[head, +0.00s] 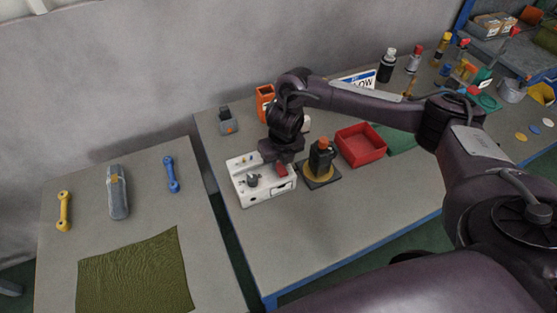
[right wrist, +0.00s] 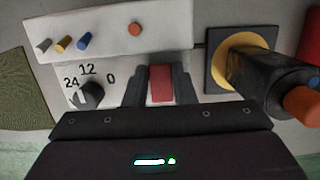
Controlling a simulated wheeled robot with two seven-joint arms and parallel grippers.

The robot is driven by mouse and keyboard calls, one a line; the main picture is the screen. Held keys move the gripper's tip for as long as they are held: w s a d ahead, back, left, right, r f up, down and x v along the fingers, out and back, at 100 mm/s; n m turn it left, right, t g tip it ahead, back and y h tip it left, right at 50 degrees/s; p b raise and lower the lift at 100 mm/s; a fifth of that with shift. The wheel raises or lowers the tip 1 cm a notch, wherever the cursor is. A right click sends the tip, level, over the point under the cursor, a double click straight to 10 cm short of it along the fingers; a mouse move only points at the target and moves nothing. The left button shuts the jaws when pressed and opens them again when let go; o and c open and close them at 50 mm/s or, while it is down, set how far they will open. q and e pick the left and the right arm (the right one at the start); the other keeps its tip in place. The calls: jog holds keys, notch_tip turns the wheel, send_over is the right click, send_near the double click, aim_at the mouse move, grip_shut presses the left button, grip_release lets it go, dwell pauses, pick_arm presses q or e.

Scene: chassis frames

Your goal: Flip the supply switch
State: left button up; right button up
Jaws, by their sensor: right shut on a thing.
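The white supply box (head: 245,165) stands near the left edge of the right-hand table. It has a dark knob (right wrist: 91,94) marked 0, 12 and 24, and several coloured posts on its upper part. The red supply switch (right wrist: 161,84) is on its face, right of the knob; it also shows in the head view (head: 282,170). My right gripper (right wrist: 160,88) is over the box, with its fingers on both sides of the red switch and shut on it. My left gripper is not in view.
A black tool with an orange cap (head: 322,155) stands on a yellow-ringed base close to the right of the box. A red tray (head: 361,144) is beyond it. Bottles stand at the back. The table front is clear. A green cloth (head: 136,274) lies on the left table.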

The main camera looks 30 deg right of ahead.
jog(key=shift+s+f+t+b, duration=0.15)
jog(key=shift+s+t+b, duration=0.1)
jog(key=shift+t+b, duration=0.35)
jog(key=shift+r+t, duration=0.2)
jog(key=shift+t, duration=0.1)
jog(key=o, duration=1)
